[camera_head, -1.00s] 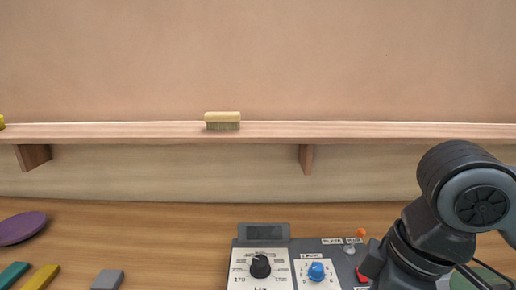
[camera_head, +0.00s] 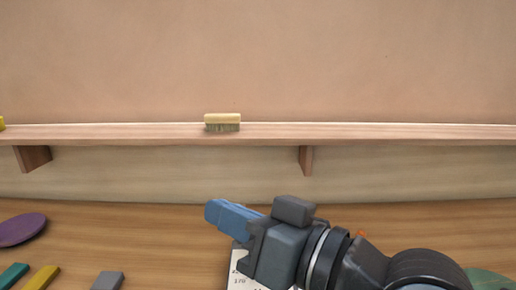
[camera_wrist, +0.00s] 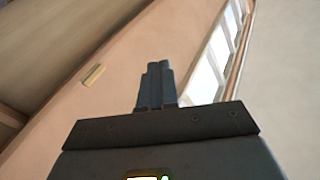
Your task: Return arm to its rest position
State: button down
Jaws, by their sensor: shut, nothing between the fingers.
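My gripper (camera_head: 212,212) is raised over the wooden table in the head view, with its blue-grey fingers pointing left. The fingers are together and empty. In the wrist view the closed fingers (camera_wrist: 155,75) point up the picture, toward the wall and a window. My arm comes in from the lower right of the head view and hides most of the control box (camera_head: 240,270), of which a bit of the white panel shows.
A brush (camera_head: 222,122) stands on the wall shelf (camera_head: 260,133). At the table's left lie a purple disc (camera_head: 22,230) and teal (camera_head: 12,275), yellow (camera_head: 42,278) and grey (camera_head: 107,281) blocks. The table (camera_head: 150,230) between them and my gripper is clear.

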jog(key=s+d+f+m+t+h, duration=0.3)
jog(key=s+d+f+m+h, duration=0.35)
jog(key=f, duration=0.25)
jog(key=s+d+f+m+t+h, duration=0.3)
jog(key=s+d+f+m+h, duration=0.25)
jog(key=d+f, duration=0.3)
jog(key=s+d+f+n+h, duration=0.1)
jog(key=s+d, duration=0.4)
jog(key=s, duration=0.5)
jog(key=s+d+f+n+g+h, duration=0.1)
jog(key=s+d+n, duration=0.3)
jog(key=s, duration=0.6)
jog(key=shift+s+d+f+n+g+h, duration=0.35)
jog(key=shift+d+f, duration=0.2)
jog(key=shift+f, duration=0.2)
